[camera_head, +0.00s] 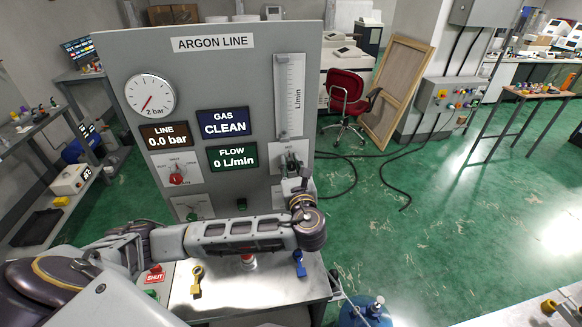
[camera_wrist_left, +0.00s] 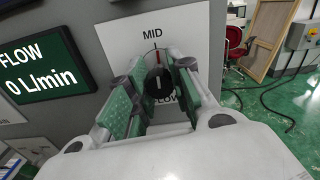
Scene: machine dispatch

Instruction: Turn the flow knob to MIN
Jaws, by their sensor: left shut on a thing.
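The grey argon panel (camera_head: 240,70) faces me. The FLOW lettering below the knob is partly hidden, and no MIN label can be read. The flow display (camera_head: 232,157) reads 0 L/min. My right gripper is out of view.
A flow tube (camera_head: 289,95) stands above the knob. A pressure gauge (camera_head: 150,94) and a red knob (camera_head: 177,179) are on the panel's left. Open floor lies to the right.

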